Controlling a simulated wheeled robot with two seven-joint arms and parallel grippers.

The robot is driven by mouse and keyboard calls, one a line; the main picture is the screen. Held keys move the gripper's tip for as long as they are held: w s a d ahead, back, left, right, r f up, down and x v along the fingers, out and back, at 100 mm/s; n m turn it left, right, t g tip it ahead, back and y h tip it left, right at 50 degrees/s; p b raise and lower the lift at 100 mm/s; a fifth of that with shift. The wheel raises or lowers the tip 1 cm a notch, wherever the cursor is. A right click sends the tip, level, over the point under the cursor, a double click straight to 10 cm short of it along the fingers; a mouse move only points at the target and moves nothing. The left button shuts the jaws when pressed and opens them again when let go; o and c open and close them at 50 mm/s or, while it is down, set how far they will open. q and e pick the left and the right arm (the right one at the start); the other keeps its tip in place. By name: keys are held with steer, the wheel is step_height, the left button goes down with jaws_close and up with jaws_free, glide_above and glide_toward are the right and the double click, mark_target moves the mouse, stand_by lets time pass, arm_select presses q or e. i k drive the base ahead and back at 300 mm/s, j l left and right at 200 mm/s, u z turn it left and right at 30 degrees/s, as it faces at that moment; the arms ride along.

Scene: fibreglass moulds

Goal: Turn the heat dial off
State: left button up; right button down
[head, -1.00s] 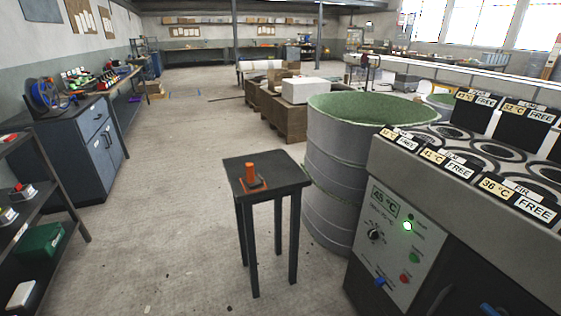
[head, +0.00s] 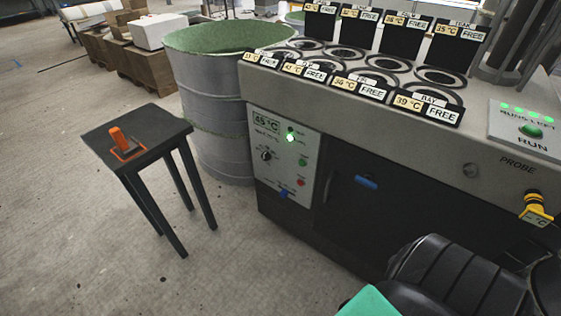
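The heat dial (head: 266,156) is a small round black knob with a pale mark. It sits on the light control panel (head: 283,165) at the left end of the machine's front. The exact way its mark points is too small to tell. Above it is a display (head: 266,123) with a °C reading in the forties. A bright green lamp (head: 290,138) is lit to the right of the dial.
The machine's top (head: 365,75) has several round wells with temperature labels. A green RUN button (head: 530,130) and yellow probe (head: 537,208) are at its right. A dark stool (head: 165,135) with an orange-handled item (head: 122,140) stands left. A grey drum (head: 215,110) stands behind.

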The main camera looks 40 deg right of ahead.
mark_target(265, 156)
steer(key=i+z, duration=0.4)
steer(key=i+j+z, duration=0.2)
steer(key=z, duration=0.15)
